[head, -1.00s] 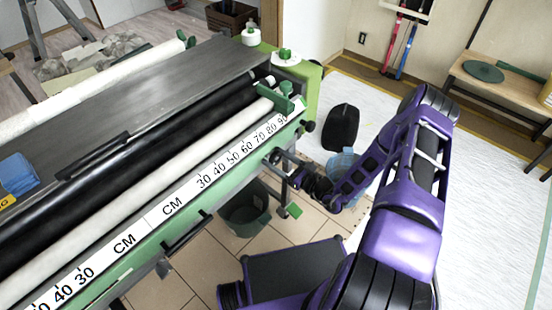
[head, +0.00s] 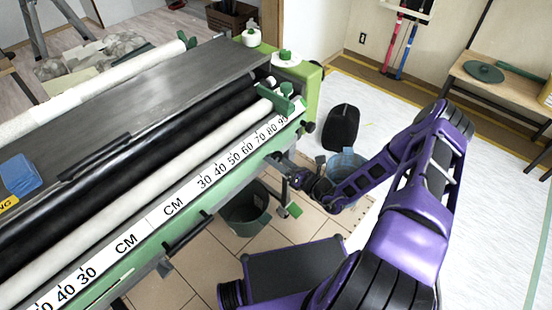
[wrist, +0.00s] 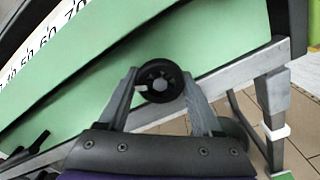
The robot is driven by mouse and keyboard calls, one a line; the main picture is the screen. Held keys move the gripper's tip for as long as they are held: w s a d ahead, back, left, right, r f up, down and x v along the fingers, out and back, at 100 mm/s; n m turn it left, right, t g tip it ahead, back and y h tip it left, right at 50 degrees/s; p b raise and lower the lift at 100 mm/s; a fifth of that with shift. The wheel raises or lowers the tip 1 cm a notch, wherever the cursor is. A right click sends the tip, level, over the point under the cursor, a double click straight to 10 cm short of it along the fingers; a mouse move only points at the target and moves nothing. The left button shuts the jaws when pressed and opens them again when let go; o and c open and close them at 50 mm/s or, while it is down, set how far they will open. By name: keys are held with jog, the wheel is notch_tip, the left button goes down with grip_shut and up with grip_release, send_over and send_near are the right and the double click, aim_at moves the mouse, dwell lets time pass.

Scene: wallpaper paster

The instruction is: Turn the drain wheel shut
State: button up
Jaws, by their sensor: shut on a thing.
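The drain wheel (wrist: 160,82) is a small black spoked wheel with a pale hub and a light handle peg on its left side. It sits on the front side of the green wallpaper paster (wrist: 150,45). In the wrist view my gripper (wrist: 160,92) has its two grey fingers on either side of the wheel, shut on its rim. In the head view my gripper (head: 280,160) reaches the machine's front side below the ruler strip, near its right end. The wheel is mostly hidden there by the gripper.
A dark bucket (head: 245,205) stands on the tiles under the machine. A blue bucket (head: 347,167) and a black bag-like object (head: 341,127) stand behind my arm. A metal leg (wrist: 270,125) of the machine is right of the wheel. A wooden bench (head: 505,85) is at the right.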

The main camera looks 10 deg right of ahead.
jog(key=m, duration=0.6)
jog(key=shift+r+p, duration=0.1)
jog(key=shift+p, duration=0.25)
jog(key=m, duration=0.6)
jog(key=shift+m, duration=0.4)
jog(key=o, duration=1.4)
jog(key=shift+r, duration=0.1)
jog(key=shift+c, duration=0.2)
jog(key=v, duration=1.7)
jog(key=shift+s+p, duration=0.2)
jog(key=shift+p, duration=0.1)
